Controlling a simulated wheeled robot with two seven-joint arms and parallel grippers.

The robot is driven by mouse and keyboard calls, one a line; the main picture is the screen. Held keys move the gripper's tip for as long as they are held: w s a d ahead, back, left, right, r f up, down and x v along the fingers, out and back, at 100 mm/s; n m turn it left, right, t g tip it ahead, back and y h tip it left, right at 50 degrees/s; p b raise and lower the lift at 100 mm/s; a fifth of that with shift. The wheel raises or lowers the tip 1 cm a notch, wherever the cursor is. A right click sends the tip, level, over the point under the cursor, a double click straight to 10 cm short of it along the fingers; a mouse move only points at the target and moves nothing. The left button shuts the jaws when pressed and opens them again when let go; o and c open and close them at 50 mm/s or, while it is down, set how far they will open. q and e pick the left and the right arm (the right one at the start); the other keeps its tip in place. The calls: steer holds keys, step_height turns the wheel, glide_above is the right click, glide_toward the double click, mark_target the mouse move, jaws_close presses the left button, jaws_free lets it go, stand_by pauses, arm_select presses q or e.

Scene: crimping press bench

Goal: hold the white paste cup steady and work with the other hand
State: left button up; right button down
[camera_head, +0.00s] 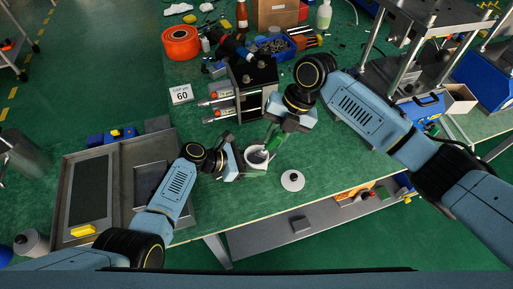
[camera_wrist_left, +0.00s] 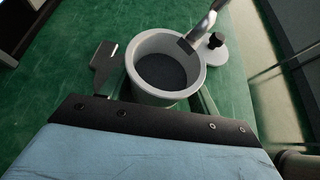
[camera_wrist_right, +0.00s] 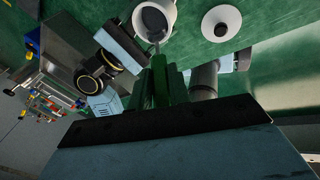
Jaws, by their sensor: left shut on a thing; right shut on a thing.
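The white paste cup (camera_head: 256,164) stands upright on the green bench, with dark grey paste inside, which shows in the left wrist view (camera_wrist_left: 163,71). My left gripper (camera_head: 240,163) is shut on the cup from its left side; one finger is partly hidden. My right gripper (camera_head: 278,134) is shut on the green handle of a metal-tipped tool (camera_wrist_right: 160,82). The tool's metal end (camera_wrist_left: 197,31) reaches over the cup's rim into its mouth; whether it touches the paste I cannot tell. A white lid with a black knob (camera_head: 292,181) lies on the bench right of the cup.
A grey tray (camera_head: 125,198) lies left of my left arm. A black device with cylinders (camera_head: 256,78) stands behind the cup beside a "60" card (camera_head: 181,95). A press frame (camera_head: 400,75) stands at the back right. The bench's front edge is close to the lid.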

steer(key=shift+r, duration=2.55)
arm_select(q)
steer(key=o, duration=0.5)
steer(key=shift+r, duration=0.15)
steer(key=shift+r, duration=0.6)
steer(key=o, duration=0.6)
